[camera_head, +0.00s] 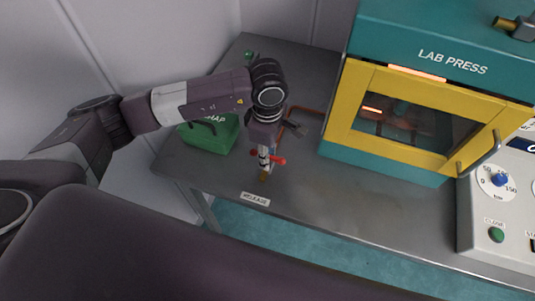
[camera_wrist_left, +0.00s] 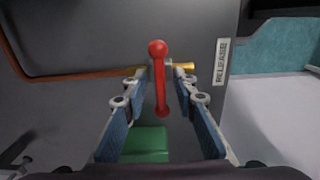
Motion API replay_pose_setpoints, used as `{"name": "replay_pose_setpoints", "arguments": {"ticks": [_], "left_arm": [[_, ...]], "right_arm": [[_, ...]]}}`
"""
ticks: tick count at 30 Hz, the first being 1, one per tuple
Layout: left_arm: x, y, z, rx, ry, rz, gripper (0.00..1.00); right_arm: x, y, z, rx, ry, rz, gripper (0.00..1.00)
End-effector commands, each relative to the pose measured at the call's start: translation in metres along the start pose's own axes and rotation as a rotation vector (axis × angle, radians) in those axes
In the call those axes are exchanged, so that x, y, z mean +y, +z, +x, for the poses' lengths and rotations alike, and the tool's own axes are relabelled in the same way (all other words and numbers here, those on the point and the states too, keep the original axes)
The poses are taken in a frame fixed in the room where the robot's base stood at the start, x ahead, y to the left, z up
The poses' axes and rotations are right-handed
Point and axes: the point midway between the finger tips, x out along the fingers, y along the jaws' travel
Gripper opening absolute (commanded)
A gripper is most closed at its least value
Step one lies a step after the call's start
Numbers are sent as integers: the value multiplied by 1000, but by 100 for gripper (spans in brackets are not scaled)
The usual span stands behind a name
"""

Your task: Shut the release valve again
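The release valve has a red lever (camera_head: 278,161) and a brass outlet (camera_head: 264,174) near the table's front edge. In the left wrist view the red lever (camera_wrist_left: 161,85) lies crosswise to the brass outlet (camera_wrist_left: 184,66), with a round knob at its far end. My left gripper (camera_head: 264,146) points down over the valve. In the left wrist view my left gripper (camera_wrist_left: 160,92) is open, with a finger on each side of the lever and gaps between. The exact height of the fingertips is hard to tell. My right gripper is not in view.
A RELEASE label (camera_head: 255,199) lies in front of the valve. A green box (camera_head: 207,137) stands left of it, and a copper pipe (camera_head: 291,118) runs behind. The yellow-doored lab press (camera_head: 345,106) and a control panel (camera_head: 490,235) stand right. The tabletop between valve and press is clear.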

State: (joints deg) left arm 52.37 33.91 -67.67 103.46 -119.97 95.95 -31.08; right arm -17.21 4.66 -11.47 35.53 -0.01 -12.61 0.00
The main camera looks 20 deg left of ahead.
Motion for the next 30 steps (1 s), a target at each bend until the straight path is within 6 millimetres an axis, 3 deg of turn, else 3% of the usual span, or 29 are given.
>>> {"name": "replay_pose_setpoints", "arguments": {"ticks": [7, 11, 24, 30], "left_arm": [[0, 0, -1, 0, 0, 0, 26], [1, 0, -12, -1, 2, 0, 26], [1, 0, -99, 1, 4, 0, 26], [0, 0, -118, 0, 0, 1, 26]], "right_arm": [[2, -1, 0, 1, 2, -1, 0], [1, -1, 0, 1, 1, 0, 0], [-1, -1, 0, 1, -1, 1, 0], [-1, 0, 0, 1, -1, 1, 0]]}}
